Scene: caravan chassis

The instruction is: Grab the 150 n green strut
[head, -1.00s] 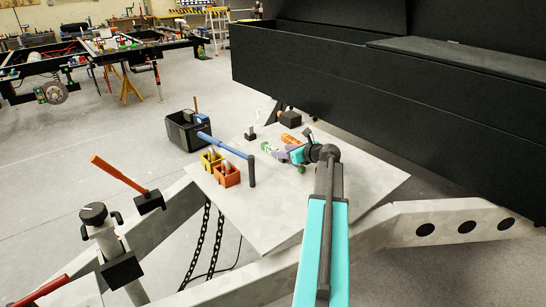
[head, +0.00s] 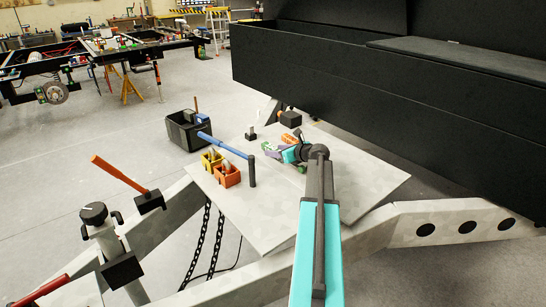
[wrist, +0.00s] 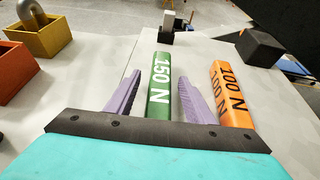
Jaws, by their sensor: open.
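The green strut (wrist: 159,88), marked 150 N, lies on the light grey plate in the wrist view. My gripper (wrist: 158,84) is open, with one purple finger on each side of the strut and a gap visible on both sides. The strut's near end is hidden behind my gripper's dark edge. An orange strut (wrist: 232,95), marked 100 N, lies just right of the right finger. In the head view my gripper (head: 271,150) is low over the plate and mostly covers the green strut; the orange strut (head: 290,139) shows behind it.
Yellow (head: 211,160) and orange (head: 227,175) bins stand left on the plate (head: 310,215), near a blue-handled bar (head: 225,145). A black block (wrist: 261,46) stands beyond the orange strut. A large black box (head: 380,90) rises behind the plate.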

